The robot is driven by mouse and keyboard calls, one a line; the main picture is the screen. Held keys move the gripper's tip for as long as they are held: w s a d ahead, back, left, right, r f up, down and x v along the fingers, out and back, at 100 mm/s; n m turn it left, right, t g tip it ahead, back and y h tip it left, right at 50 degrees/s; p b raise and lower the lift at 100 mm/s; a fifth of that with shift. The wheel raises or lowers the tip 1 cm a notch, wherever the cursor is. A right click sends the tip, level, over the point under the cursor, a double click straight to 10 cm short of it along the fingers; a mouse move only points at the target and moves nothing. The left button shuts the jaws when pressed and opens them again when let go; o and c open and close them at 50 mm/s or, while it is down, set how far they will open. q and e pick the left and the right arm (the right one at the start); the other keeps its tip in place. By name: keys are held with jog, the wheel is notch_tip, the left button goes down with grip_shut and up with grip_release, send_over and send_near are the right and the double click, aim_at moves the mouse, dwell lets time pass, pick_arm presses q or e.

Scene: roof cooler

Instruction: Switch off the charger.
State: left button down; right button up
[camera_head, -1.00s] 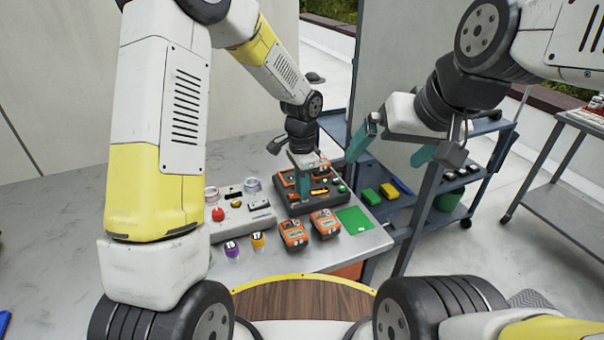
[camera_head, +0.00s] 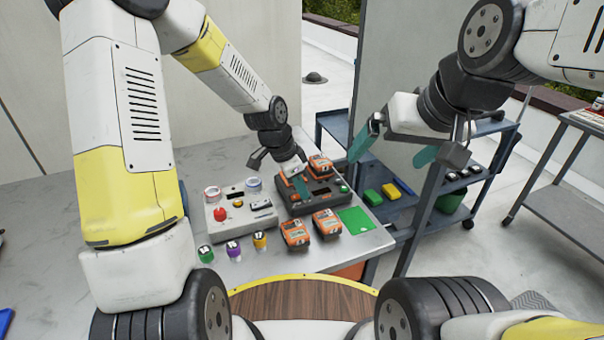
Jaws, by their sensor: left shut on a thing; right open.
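The charger (camera_head: 325,205) is a dark grey box on the workbench, with orange battery packs (camera_head: 320,164) at its back and a small green spot (camera_head: 343,187) at the right of its front panel. My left gripper (camera_head: 303,190) reaches down over the left part of the charger. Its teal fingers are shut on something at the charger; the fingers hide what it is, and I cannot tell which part. My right gripper (camera_head: 396,152) is open and empty, in the air right of the charger and in front of the blue cart.
A grey control box (camera_head: 240,212) with a red button (camera_head: 221,214) stands left of the charger. The blue cart (camera_head: 440,205) stands right. The bench's left is largely clear.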

aim_at(292, 197)
pick_arm(q)
jog(key=c, duration=1.4)
grip_release()
jog(key=shift+o, duration=0.2)
jog(key=v, duration=0.7)
jog(key=shift+a, duration=0.1)
jog(key=shift+r, duration=0.35)
jog(key=shift+s+a, duration=0.1)
